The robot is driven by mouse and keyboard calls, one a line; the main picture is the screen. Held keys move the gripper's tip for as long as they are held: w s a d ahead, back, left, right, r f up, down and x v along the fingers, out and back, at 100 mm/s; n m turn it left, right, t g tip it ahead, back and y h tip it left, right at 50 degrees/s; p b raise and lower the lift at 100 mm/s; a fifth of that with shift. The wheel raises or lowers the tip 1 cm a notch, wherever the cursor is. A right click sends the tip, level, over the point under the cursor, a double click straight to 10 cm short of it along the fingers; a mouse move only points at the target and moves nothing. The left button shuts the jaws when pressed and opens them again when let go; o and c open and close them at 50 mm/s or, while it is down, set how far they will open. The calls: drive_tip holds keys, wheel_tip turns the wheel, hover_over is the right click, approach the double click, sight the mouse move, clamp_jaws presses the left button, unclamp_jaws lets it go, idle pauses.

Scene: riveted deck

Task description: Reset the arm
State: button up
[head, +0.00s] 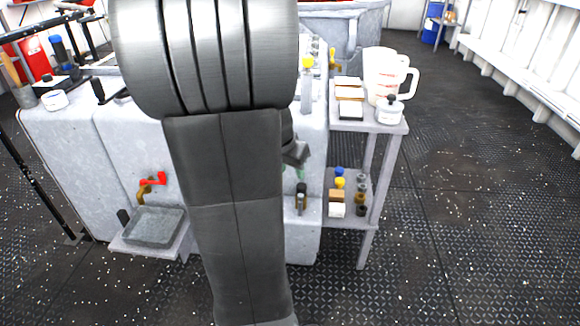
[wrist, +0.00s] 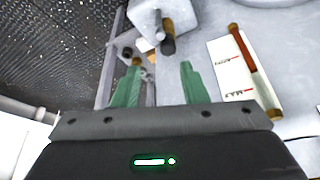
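My gripper (wrist: 161,84) shows in the wrist view with its two green fingers apart and nothing between them. Beyond the fingers are a pale grey surface and small items. In the head view my own arm fills the middle and covers much of the workbench. A small part of the gripper (head: 297,160) shows at the arm's right edge, in front of the bench side; its fingers are mostly hidden there.
A side stand (head: 368,128) holds a white measuring jug (head: 383,75), a small lidded pot (head: 390,110) and several small blocks. A grey tray (head: 153,226) sits low at the left, below a red-handled tap (head: 153,180). The floor (head: 460,200) at right is clear.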

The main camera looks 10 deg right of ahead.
sight(300, 195)
drive_tip(key=b+x, duration=0.6)
drive_tip(key=x, duration=0.8)
drive_tip(key=shift+r, duration=0.15)
drive_tip(key=p+v, duration=0.6)
drive_tip(key=v, duration=0.8)
drive_tip(key=b+x, duration=0.6)
drive_tip(key=x, duration=0.7)
drive_tip(key=shift+f, duration=0.35)
drive_tip(key=shift+w+d+f+p, duration=0.1)
drive_tip(key=shift+w+d+p, duration=0.1)
drive_tip(key=shift+p, duration=0.1)
drive_tip(key=shift+s+r+n+p, duration=0.15)
drive_tip(key=shift+r+n+p, duration=0.1)
drive_tip(key=shift+n+p, duration=0.5)
drive_tip(key=n+p, duration=0.1)
drive_tip(key=p, duration=0.1)
drive_tip(key=shift+t+y+p, duration=0.3)
drive_tip(key=shift+y+p, duration=0.1)
drive_tip(key=n+p, duration=0.2)
drive_tip(key=p, duration=0.3)
drive_tip(key=shift+y, duration=0.4)
